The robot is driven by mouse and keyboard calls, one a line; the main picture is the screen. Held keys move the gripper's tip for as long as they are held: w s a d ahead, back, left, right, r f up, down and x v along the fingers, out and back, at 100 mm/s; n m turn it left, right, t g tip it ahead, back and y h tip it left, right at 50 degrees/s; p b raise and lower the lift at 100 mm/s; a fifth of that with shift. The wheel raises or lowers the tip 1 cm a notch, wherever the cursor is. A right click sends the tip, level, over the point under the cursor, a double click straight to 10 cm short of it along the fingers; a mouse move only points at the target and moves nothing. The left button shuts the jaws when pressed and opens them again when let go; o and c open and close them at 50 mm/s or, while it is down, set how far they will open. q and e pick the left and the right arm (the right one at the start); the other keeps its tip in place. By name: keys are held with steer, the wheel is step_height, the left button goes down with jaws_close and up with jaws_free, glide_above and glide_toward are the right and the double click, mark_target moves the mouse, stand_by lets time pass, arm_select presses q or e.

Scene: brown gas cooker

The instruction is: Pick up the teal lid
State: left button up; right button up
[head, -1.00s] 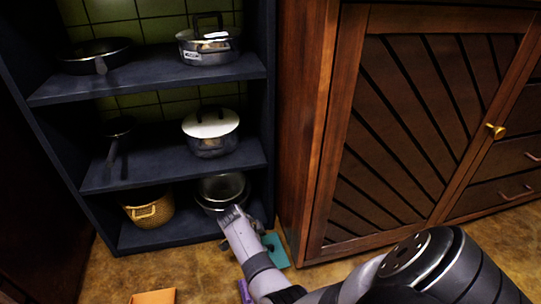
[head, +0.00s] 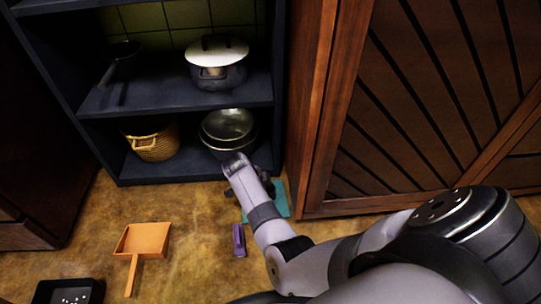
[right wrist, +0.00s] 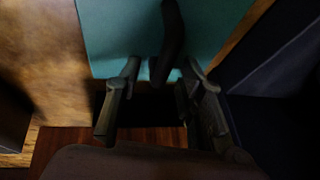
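The teal lid (head: 280,203) is on the floor in front of the shelf unit, beside the brown cabinet, partly hidden behind my right arm in the head view. In the right wrist view it is a flat teal surface (right wrist: 112,38) with a dark curved handle (right wrist: 172,35) pointing towards my gripper. My right gripper (right wrist: 160,72) is open. Its two fingers appear on either side of the handle's near end; whether they touch it I cannot tell. In the head view the right gripper (head: 246,188) is mostly hidden by its own wrist. My left gripper is not in view.
The dark shelf unit (head: 178,97) holds a lidded pot (head: 217,65), a wicker basket (head: 152,142) and metal pans (head: 228,127). A brown cabinet (head: 345,130) stands close right. An orange dustpan (head: 142,240) and a purple object (head: 239,240) lie on the floor.

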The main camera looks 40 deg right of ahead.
steer(key=shift+c, duration=0.2)
jaws_close()
stand_by(0.3)
